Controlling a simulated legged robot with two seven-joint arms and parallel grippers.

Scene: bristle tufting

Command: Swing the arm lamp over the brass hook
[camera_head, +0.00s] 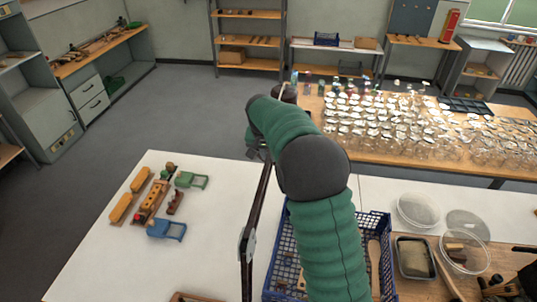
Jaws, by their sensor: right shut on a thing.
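The arm lamp (247,245) shows as a thin dark jointed arm that rises from the front of the white table. Its upper link leans slightly right, up to my right gripper (257,148). My right arm, in a green sleeve with a dark elbow, comes from the lower right and covers part of the scene. My right gripper is mostly hidden behind its wrist and is shut on the upper part of the lamp's arm. I cannot make out the lamp's head. I cannot make out the brass hook. My left gripper is out of view.
A blue crate (277,262) sits partly behind my right arm. Clear round dishes (419,210) lie to the right. Many glasses (400,125) crowd a wooden table behind.

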